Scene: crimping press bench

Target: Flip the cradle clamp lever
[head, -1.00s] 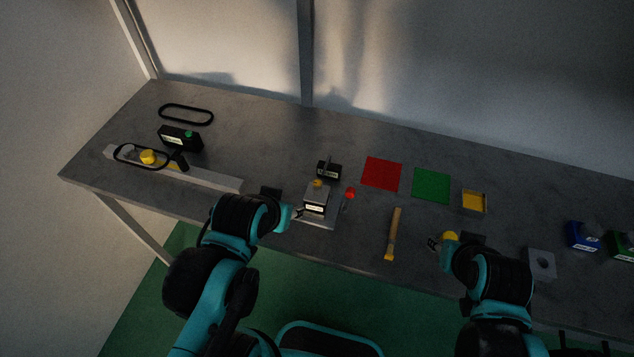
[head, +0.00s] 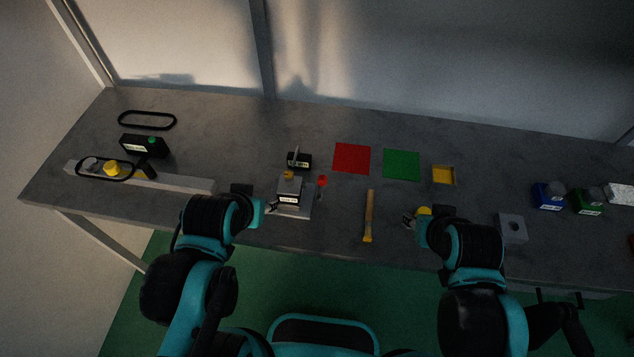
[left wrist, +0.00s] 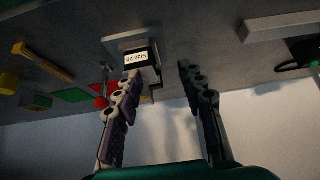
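I take this to be the cradle clamp lever. My left gripper (head: 272,207) is just left of the press, on the side away from the lever. In the left wrist view its fingers (left wrist: 160,76) are apart and empty, with the labelled block beyond. My right gripper (head: 408,222) is beside a yellow piece (head: 424,211); its fingers are too small to read.
A yellow-handled tool (head: 369,215) lies right of the press. Behind are a black box (head: 299,160), a red mat (head: 351,158), a green mat (head: 402,164) and a yellow tray (head: 444,175). A long grey rail (head: 185,183) lies left.

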